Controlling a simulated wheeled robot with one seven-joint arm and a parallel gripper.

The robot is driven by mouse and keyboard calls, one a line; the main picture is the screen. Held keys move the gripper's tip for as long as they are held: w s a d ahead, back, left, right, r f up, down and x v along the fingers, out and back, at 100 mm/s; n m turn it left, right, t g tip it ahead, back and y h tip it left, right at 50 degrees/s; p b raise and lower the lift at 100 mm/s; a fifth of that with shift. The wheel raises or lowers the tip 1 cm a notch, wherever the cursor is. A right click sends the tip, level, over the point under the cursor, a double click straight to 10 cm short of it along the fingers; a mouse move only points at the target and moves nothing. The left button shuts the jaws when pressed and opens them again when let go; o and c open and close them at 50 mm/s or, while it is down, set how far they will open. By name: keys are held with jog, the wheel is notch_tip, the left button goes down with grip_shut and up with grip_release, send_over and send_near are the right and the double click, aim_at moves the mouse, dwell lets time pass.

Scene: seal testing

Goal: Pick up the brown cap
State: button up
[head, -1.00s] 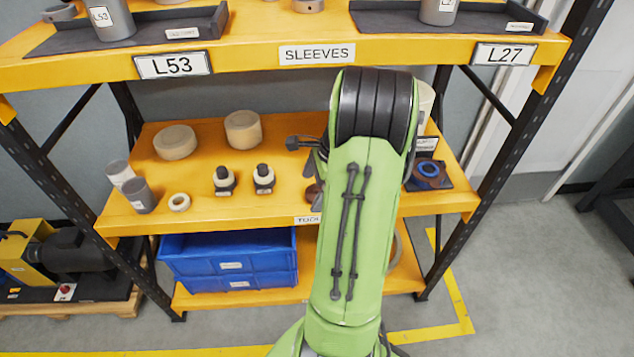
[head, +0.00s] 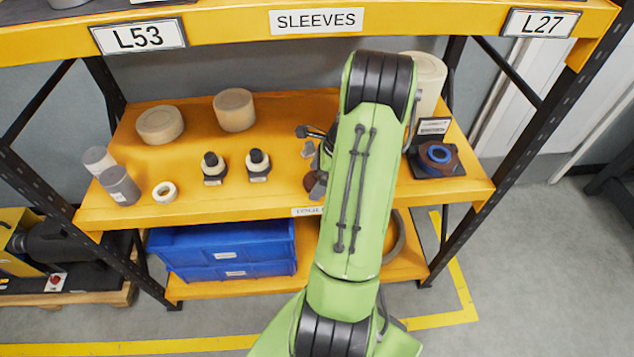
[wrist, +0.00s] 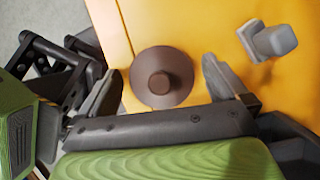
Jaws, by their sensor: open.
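The brown cap (wrist: 161,78) is a round disc with a small raised knob. In the wrist view it lies on the yellow shelf close to the front edge, between the two fingers of my gripper (wrist: 160,92). The fingers are open, one on each side of the cap, with a gap to it on both sides. In the head view only a small brown part of the cap (head: 311,183) shows beside my arm, and my arm hides most of my gripper.
A small grey part (wrist: 270,40) stands on the shelf near the right finger. Two dark-topped pieces (head: 213,168), tan discs (head: 160,125) and grey cylinders (head: 120,185) stand to the left. A brown and blue ring piece (head: 437,156) sits on a dark stand to the right.

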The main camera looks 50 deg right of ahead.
jog(key=shift+r, duration=0.1)
jog(key=c, duration=0.9)
jog(key=shift+r, duration=0.15)
